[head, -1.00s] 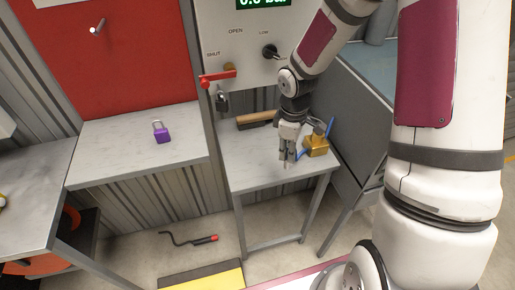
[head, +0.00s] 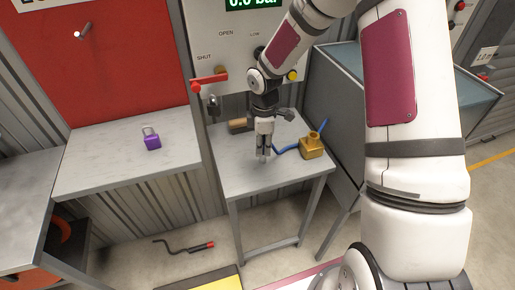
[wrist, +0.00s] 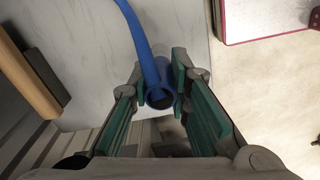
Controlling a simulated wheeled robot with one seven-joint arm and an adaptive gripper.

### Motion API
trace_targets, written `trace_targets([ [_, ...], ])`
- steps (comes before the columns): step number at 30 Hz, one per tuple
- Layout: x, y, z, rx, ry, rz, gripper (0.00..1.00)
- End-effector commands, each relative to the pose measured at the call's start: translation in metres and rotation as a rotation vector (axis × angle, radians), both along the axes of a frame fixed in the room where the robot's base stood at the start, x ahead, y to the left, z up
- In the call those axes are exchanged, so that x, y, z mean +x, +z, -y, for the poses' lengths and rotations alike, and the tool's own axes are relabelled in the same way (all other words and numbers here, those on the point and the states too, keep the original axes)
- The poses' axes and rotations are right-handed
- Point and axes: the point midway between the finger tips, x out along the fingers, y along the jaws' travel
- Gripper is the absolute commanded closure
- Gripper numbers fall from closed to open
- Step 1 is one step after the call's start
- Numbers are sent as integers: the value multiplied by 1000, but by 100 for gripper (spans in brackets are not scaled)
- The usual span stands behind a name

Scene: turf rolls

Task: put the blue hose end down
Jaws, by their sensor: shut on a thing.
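The blue hose (head: 285,150) runs from the brass fitting (head: 312,149) to my gripper (head: 263,156), over the small grey table (head: 240,180). In the wrist view my gripper (wrist: 161,92) is shut on the blue hose end (wrist: 160,97), whose round open mouth shows between the green-padded fingers. The hose curves away from it toward the top of that view. My gripper points down at the tabletop, left of the brass fitting and apart from it. I cannot tell whether the hose end touches the table.
A wooden-handled tool (head: 239,125) lies at the table's back, behind my gripper. A panel with a red lever (head: 210,80) and a hanging padlock (head: 213,104) stands behind. A purple padlock (head: 151,139) sits on the left bench (head: 95,165). The small table's front is bare.

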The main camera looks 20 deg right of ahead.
Motion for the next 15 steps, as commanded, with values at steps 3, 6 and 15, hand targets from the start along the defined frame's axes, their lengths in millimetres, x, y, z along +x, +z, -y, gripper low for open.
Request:
trace_targets([
  [3,15,-1,-5,1,0,1,100],
  [6,19,-2,-6,0,0,-1,100],
  [15,26,-31,-9,0,0,-3,100],
])
